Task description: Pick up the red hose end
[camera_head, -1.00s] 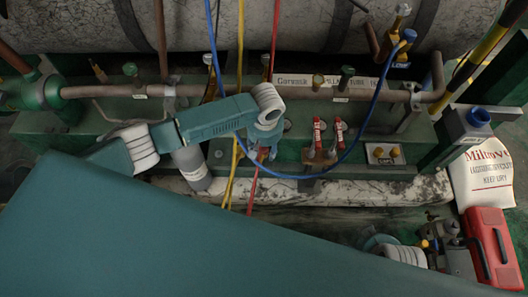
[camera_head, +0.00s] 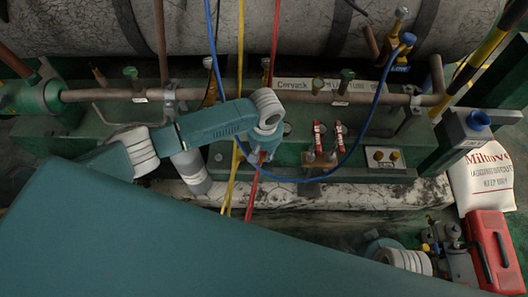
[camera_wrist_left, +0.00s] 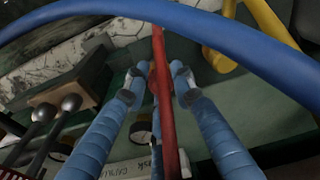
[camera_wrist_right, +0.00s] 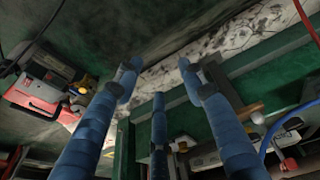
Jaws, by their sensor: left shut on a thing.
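The red hose (camera_head: 252,194) hangs across the green machine's front, below my left gripper (camera_head: 262,155) in the head view. In the left wrist view the red hose (camera_wrist_left: 160,50) runs lengthwise between the fingers of my left gripper (camera_wrist_left: 160,85). That gripper is shut on it, with a thicker red part at the fingertips. I cannot tell the hose end's exact outline. My right gripper (camera_wrist_right: 157,78) is open and empty in the right wrist view. I cannot make out its fingers in the head view.
A blue hose (camera_head: 300,180) loops close by my left gripper and crosses the left wrist view (camera_wrist_left: 200,20). A yellow hose (camera_head: 232,180) hangs beside the red one. Red-handled valves (camera_head: 318,138) stand to the right. A red case (camera_head: 493,250) is at lower right.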

